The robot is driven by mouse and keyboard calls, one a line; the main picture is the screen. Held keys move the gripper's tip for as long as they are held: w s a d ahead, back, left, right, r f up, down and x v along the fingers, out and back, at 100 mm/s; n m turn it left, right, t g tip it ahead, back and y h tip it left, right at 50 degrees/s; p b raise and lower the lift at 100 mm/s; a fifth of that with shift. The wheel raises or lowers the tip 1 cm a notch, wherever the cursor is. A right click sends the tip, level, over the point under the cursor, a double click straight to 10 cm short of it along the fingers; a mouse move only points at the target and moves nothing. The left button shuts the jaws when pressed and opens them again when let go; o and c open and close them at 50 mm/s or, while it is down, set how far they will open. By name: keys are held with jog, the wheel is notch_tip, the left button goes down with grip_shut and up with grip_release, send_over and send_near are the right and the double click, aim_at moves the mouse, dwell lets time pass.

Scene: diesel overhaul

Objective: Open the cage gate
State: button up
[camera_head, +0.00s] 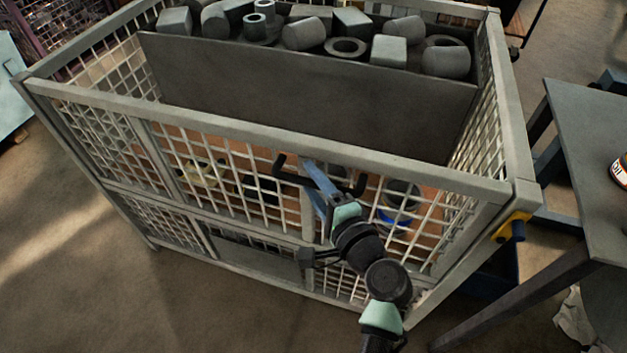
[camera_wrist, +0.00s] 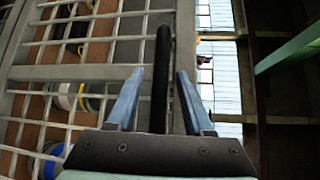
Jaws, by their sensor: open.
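The mesh cage (camera_head: 300,142) is a pale steel frame with wire grid walls, and its front side faces me. A black bar handle (camera_head: 281,168) with bent ends sits on the front mesh panel, just under the top rail. My gripper (camera_head: 318,180) is at this handle, with its blue fingers open. In the wrist view, the black handle bar (camera_wrist: 161,75) runs between the two open fingers (camera_wrist: 159,90), with a visible gap to the left finger; it is close to the right one. The gate panel looks closed, flush with the front frame.
Grey metal parts (camera_head: 303,34) lie behind a dark plate (camera_head: 300,100) inside the cage. A yellow and black fitting (camera_head: 512,227) is on the right corner post. A grey table (camera_head: 590,150) stands close at right. The floor (camera_head: 60,230) at front left is clear.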

grip_shut()
dwell(1.4)
